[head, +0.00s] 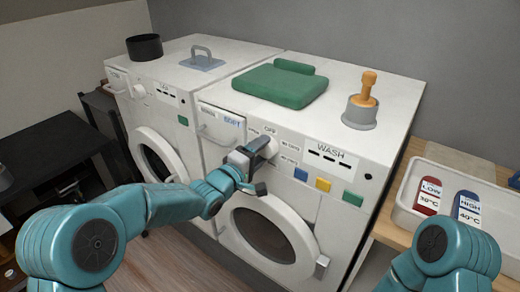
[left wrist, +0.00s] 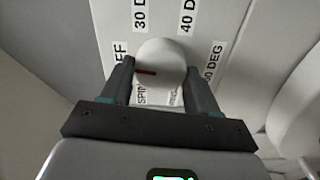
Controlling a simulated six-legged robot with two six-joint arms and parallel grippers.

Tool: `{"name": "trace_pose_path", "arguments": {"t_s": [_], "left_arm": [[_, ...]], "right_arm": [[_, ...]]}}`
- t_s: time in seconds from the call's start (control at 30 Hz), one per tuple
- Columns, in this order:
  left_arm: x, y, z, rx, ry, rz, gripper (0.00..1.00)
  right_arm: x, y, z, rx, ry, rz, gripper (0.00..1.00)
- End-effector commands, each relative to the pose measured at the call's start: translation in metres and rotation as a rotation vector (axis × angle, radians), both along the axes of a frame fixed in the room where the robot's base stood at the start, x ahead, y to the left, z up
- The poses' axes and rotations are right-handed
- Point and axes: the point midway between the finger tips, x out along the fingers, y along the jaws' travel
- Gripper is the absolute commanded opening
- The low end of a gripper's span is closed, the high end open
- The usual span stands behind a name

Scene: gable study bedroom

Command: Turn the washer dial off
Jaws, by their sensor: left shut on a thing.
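The washer dial (head: 270,146) is a white round knob on the front panel of the right-hand washer (head: 330,180). In the left wrist view the dial (left wrist: 162,60) sits between the fingers, with a red mark on its left side. The mark points left, near the partly hidden "OFF" and "SPIN" labels; the finger hides its exact alignment. "30 D", "40 D" and "DEG" labels lie above and to the right. My left gripper (head: 258,152) is shut on the dial, one finger on each side. My right gripper is out of view; only part of that arm shows at lower right.
A second machine (head: 150,105) stands at left. The round door (head: 265,235) is below the dial.

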Motion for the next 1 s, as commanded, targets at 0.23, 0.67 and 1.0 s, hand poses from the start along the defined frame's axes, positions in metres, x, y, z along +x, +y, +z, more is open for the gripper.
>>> {"name": "trace_pose_path", "arguments": {"t_s": [0.23,0.67,1.0], "left_arm": [[-0.0007,-0.0003,-0.003,-0.073,0.062,-0.001,0.3],[-0.0007,-0.0005,-0.0035,-0.103,0.083,-0.001,0.3],[-0.0005,-0.0004,-0.0025,-0.103,0.08,-0.001,0.86]], "right_arm": [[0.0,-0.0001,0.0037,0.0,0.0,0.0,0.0],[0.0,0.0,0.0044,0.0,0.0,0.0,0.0],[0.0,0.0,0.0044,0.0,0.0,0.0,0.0]]}}
